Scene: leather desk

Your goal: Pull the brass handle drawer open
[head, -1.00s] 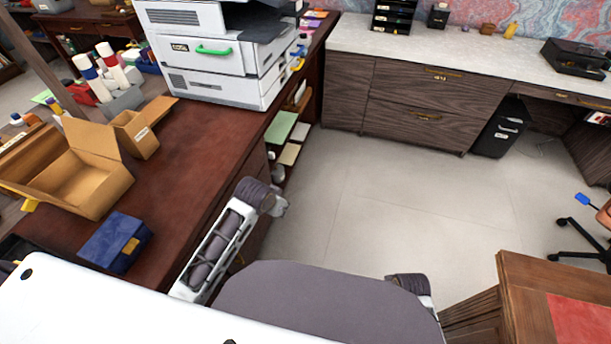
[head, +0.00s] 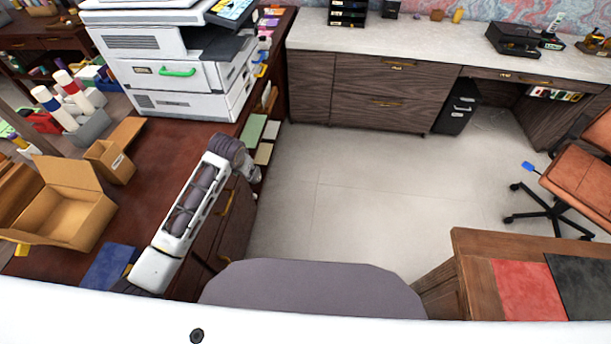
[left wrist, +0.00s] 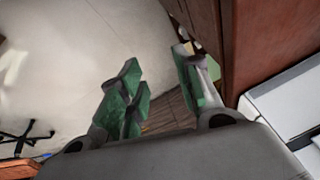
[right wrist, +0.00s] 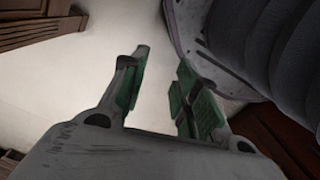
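Several drawers with brass handles show in the head view, and I cannot tell which one is meant. The back cabinet has an upper drawer (head: 420,78) and a lower drawer (head: 365,108), both closed. A reddish-brown cabinet side at the left bears a brass handle (head: 224,203) beside my left forearm. My left gripper (left wrist: 160,92) is open and empty in the left wrist view, near a reddish-brown wood side. My right gripper (right wrist: 160,92) is open and empty over pale floor in the right wrist view; it is hidden in the head view.
The left desk (head: 150,190) carries a white printer (head: 180,75), an open cardboard box (head: 65,210) and a blue box (head: 108,268). A desk with a red mat (head: 527,290) stands at the lower right, an orange chair (head: 585,180) at the right. The floor (head: 350,200) between is clear.

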